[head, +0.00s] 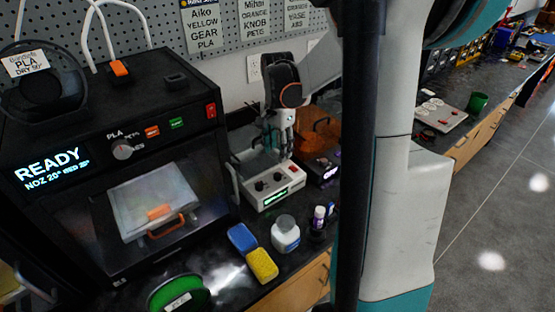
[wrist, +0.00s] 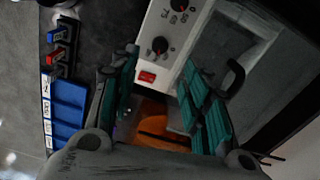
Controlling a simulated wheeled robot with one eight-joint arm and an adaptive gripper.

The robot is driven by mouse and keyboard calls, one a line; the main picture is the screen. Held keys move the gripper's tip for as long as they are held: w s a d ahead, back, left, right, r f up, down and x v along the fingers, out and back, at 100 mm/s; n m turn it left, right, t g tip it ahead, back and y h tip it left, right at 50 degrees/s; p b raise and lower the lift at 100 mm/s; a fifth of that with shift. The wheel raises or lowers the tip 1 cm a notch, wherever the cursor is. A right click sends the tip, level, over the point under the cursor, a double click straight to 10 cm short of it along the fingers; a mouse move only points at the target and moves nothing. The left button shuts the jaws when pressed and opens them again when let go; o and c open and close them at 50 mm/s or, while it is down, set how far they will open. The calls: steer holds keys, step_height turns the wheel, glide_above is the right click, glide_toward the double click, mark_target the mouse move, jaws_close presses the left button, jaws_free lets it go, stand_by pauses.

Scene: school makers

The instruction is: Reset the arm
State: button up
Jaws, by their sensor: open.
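My gripper (head: 277,148) hangs at the end of my arm in the head view, over the back of the counter, just behind and above a white control box (head: 262,202) with knobs and a lit green display. In the wrist view my gripper (wrist: 160,60) shows two teal-padded fingers spread apart with nothing held between them. The white box's knobs and red switch (wrist: 146,77) lie beyond the fingertips. An orange object is partly visible between the fingers in the wrist view. I cannot tell whether the fingers touch the box.
A black 3D printer (head: 110,130) stands to the left, its display reading READY. A blue sponge (head: 242,238), a yellow sponge (head: 262,264), a white jar (head: 285,236) and a green spool (head: 178,294) sit in front. A pegboard wall (head: 225,45) is behind. Floor is open at right.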

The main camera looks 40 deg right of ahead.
steer(key=shift+r, duration=0.95)
